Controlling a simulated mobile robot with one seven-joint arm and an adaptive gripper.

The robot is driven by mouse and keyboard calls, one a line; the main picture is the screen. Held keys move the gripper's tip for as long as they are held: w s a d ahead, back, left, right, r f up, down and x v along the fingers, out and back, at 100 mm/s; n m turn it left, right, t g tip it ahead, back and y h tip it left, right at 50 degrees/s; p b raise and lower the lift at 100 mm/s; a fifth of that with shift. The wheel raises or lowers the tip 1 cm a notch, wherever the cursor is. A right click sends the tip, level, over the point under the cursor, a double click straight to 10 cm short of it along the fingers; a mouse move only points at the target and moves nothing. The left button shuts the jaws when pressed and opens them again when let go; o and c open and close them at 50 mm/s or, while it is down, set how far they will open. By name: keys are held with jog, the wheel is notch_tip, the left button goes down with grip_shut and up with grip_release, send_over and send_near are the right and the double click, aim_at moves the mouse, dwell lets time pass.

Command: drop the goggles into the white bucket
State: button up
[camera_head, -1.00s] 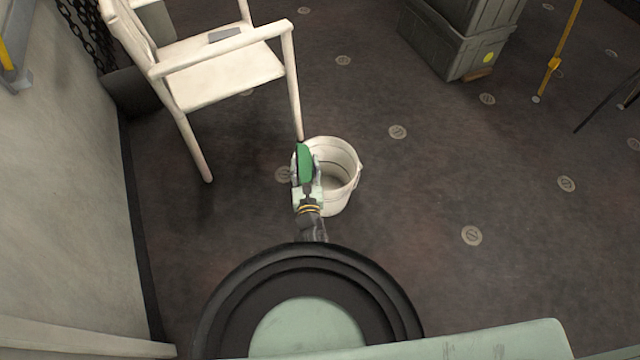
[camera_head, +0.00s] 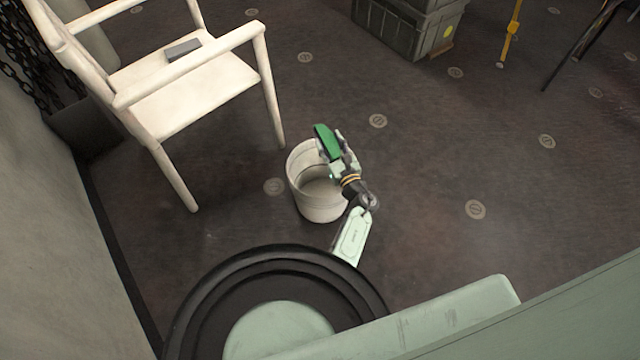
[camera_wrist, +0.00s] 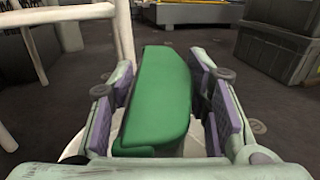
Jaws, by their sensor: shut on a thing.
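The goggles show as a green piece (camera_head: 326,141) in my gripper (camera_head: 337,150), which is shut on them. In the wrist view the green goggles (camera_wrist: 160,95) fill the space between the two purple-padded fingers of my gripper (camera_wrist: 168,105). The white bucket (camera_head: 318,205) stands upright on the floor. In the head view the gripper and goggles overlap the right part of its opening; their height above the rim is hard to tell. In the wrist view a pale part of the bucket (camera_wrist: 76,148) shows below and behind the fingers, mostly hidden.
A white chair (camera_head: 185,85) with a small grey object (camera_head: 183,49) on its seat stands left of the bucket. Dark grey crates (camera_head: 405,28) stand at the back. A wall (camera_head: 40,220) runs along the left. The floor right of the bucket is clear.

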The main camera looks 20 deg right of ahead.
jog(key=shift+f+b, duration=1.15)
jog(key=shift+f, duration=1.25)
jog(key=o, duration=1.2)
jog(key=shift+o, duration=0.2)
